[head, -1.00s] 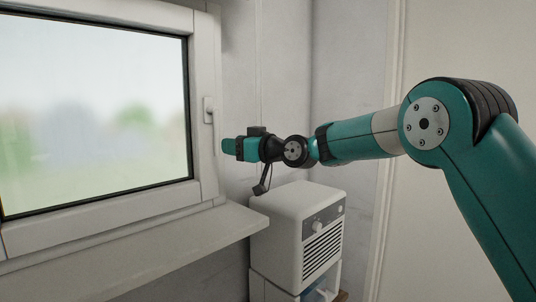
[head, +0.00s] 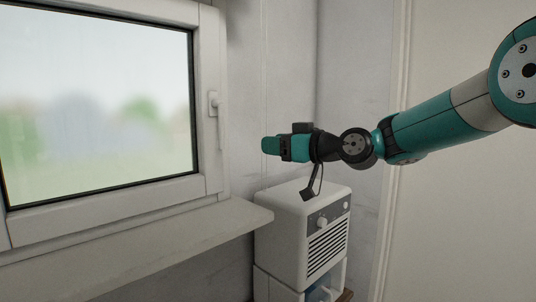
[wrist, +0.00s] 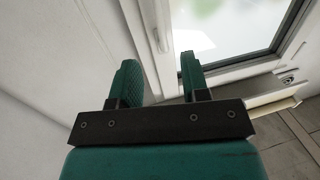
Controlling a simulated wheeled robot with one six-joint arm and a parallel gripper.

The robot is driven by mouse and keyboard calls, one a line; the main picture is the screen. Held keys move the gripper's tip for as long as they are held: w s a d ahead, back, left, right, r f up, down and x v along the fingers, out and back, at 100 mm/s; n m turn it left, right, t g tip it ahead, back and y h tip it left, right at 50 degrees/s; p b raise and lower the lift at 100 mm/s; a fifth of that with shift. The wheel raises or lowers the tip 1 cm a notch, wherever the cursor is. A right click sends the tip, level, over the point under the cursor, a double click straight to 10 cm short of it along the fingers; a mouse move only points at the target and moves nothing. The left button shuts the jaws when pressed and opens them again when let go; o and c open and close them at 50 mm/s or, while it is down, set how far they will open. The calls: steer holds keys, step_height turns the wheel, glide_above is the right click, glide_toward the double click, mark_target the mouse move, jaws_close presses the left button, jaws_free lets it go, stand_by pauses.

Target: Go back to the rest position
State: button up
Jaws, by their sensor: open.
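My gripper (head: 270,146) is at the end of my teal arm in the head view, pointing left. It hovers above the white box-shaped appliance and to the right of the window, touching nothing that I can see. In the wrist view the two teal fingers of my gripper (wrist: 160,76) stand apart with nothing between them. Beyond them are the white window frame (wrist: 238,68) and a pale handle (wrist: 159,36).
The window (head: 207,130) has a white handle (head: 214,104) pointing down. A pale sill (head: 185,240) runs below it. The white appliance (head: 290,223), with a knob and dark grille, stands right of the sill. Open air surrounds my gripper.

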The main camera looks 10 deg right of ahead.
steer(key=s+a+f+g+h, duration=0.1)
steer(key=s+f+g+h, duration=0.3)
steer(key=s, duration=0.6)
steer(key=s+a+f+g, duration=0.1)
steer(key=s+f+g, duration=0.3)
steer(key=s, duration=0.5)
steer(key=s+d+f+m+g+h, duration=0.1)
steer(key=s+d+f+g+h, duration=0.3)
steer(key=s, duration=0.6)
steer(key=s+d+f+m+h, duration=0.1)
steer(key=s+d+f+m, duration=0.3)
steer(key=s, duration=0.6)
step_height(320, 180, up, 17)
steer(key=w+a+n+p, duration=0.1)
steer(key=n+p, duration=0.1)
steer(key=p, duration=1.6)
steer(key=shift+w+a, duration=0.15)
steer(key=shift+a, duration=0.2)
